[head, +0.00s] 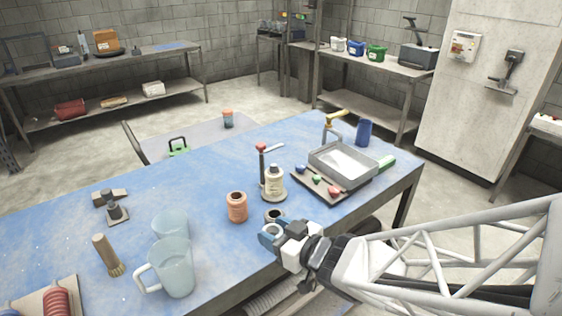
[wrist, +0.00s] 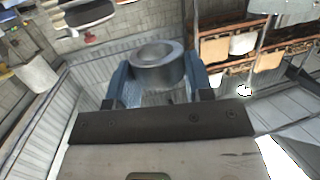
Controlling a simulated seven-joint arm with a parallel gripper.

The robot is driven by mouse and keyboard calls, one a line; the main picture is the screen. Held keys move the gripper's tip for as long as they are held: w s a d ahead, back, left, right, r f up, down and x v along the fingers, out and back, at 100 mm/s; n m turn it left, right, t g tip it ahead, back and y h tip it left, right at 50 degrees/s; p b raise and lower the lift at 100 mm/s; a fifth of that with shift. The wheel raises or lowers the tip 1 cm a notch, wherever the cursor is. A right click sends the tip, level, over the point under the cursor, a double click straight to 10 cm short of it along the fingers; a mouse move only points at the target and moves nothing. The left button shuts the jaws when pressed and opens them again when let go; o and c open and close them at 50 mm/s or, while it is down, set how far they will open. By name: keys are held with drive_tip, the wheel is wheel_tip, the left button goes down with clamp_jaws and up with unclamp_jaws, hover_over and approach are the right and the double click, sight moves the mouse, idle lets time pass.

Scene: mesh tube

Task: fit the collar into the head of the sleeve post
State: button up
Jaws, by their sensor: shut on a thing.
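My gripper (head: 275,229) is shut on the collar, a short grey metal ring with a wide open bore. In the wrist view, the collar (wrist: 157,66) sits between the two blue fingers, tilted, with its bore visible. In the head view, the collar (head: 274,213) shows as a dark-holed ring at the fingers, near the table's front edge. A pinkish-orange upright cylinder with a dark open top (head: 237,207) stands just left of it, apart from it. It looks like the sleeve post, but I cannot be sure. I cannot identify it in the wrist view.
The blue table (head: 200,200) holds a cream bottle (head: 273,180) beside a red-topped rod (head: 261,165) behind the gripper. A grey tray (head: 343,161) is at right.

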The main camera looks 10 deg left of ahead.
sight(276, 166)
drive_tip(key=w+d+r, duration=0.1)
drive_tip(key=w+r, duration=0.1)
drive_tip(key=w, duration=0.3)
drive_tip(key=w+d+r, duration=0.1)
drive_tip(key=w+r, duration=0.1)
drive_tip(key=w, duration=0.4)
drive_tip(key=shift+w+d+r, duration=0.2)
drive_tip(key=shift+d+r, duration=0.05)
drive_tip(key=shift+r, duration=0.1)
drive_tip(key=w+a, duration=0.2)
drive_tip(key=w, duration=0.3)
drive_tip(key=w+a+f, duration=0.1)
drive_tip(key=w+a, duration=0.1)
drive_tip(key=w, duration=0.2)
drive_tip(key=w+a, duration=0.2)
drive_tip(key=w, duration=0.3)
drive_tip(key=shift+w+a+f, duration=0.2)
drive_tip(key=shift+w+f, duration=0.05)
drive_tip(key=shift+w, duration=0.05)
drive_tip(key=shift+f, duration=0.1)
drive_tip(key=shift+f, duration=1.7)
drive_tip(key=shift+f, duration=0.2)
drive_tip(key=o, duration=1)
drive_tip(key=shift+r, duration=0.2)
